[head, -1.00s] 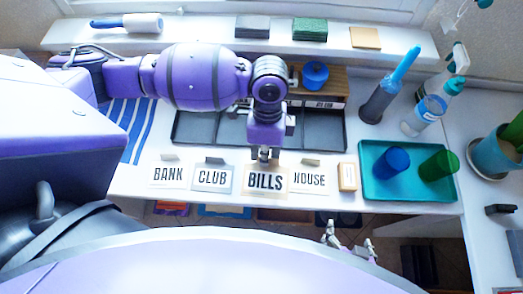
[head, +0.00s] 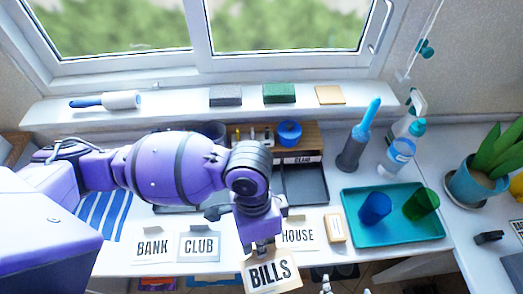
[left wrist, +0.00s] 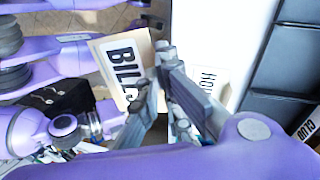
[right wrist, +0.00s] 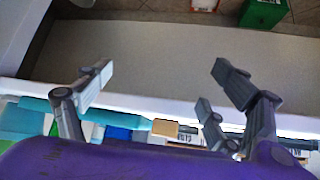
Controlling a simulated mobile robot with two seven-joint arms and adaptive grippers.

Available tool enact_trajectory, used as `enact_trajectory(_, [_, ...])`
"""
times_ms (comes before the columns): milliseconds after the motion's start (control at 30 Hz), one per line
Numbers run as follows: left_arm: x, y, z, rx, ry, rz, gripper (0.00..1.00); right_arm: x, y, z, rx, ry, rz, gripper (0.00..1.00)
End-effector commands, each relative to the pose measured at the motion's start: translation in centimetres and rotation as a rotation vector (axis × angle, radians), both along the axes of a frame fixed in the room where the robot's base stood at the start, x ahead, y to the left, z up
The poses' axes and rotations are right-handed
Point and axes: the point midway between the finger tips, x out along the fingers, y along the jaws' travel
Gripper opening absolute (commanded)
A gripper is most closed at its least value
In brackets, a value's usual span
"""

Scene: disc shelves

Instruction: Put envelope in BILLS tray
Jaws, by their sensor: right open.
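The BILLS envelope (head: 271,270), a cream card with black lettering, hangs past the counter's front edge. My left gripper (head: 260,244) is shut on its upper edge; the envelope also shows at the fingertips in the left wrist view (left wrist: 121,68). The dark compartment tray (head: 302,186) stands on the counter behind; one label on it seems to read CLUB, and my left arm hides much of the rest, so I cannot see a BILLS label. My right gripper (right wrist: 163,92) is open and empty, low in front of the counter.
The BANK (head: 152,247), CLUB (head: 199,246) and HOUSE (head: 299,235) envelopes lie along the counter's front. A small tan box (head: 335,228) lies beside them. A teal tray (head: 396,239) with blue and green cups stands right. A blue-handled brush (head: 357,140) and spray bottle (head: 399,155) stand behind.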

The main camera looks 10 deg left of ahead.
Motion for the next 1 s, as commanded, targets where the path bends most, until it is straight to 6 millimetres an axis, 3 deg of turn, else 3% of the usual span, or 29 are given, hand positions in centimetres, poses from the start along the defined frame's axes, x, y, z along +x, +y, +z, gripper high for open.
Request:
enact_trajectory(267, [7.7,3.3,5.5,-0.002,-0.01,0.569,0.0,0.5,0.2,0.3,0.005,-0.009,-0.002,0.85])
enact_trajectory(500, [13.8,8.3,11.5,-0.002,-0.006,0.973,0.0,0.3,0.3,0.4,0.006,-0.007,-0.003,0.85])
enact_trajectory(733, [16.2,11.4,14.5,0.001,-0.003,1.08,0.0,-0.5,0.1,0.1,0.004,0.006,-0.006,0.85])
enact_trajectory(1000, [16.2,11.9,14.4,0.001,-0.001,1.089,0.0,-0.6,-0.2,0.1,-0.002,0.009,0.001,0.85])
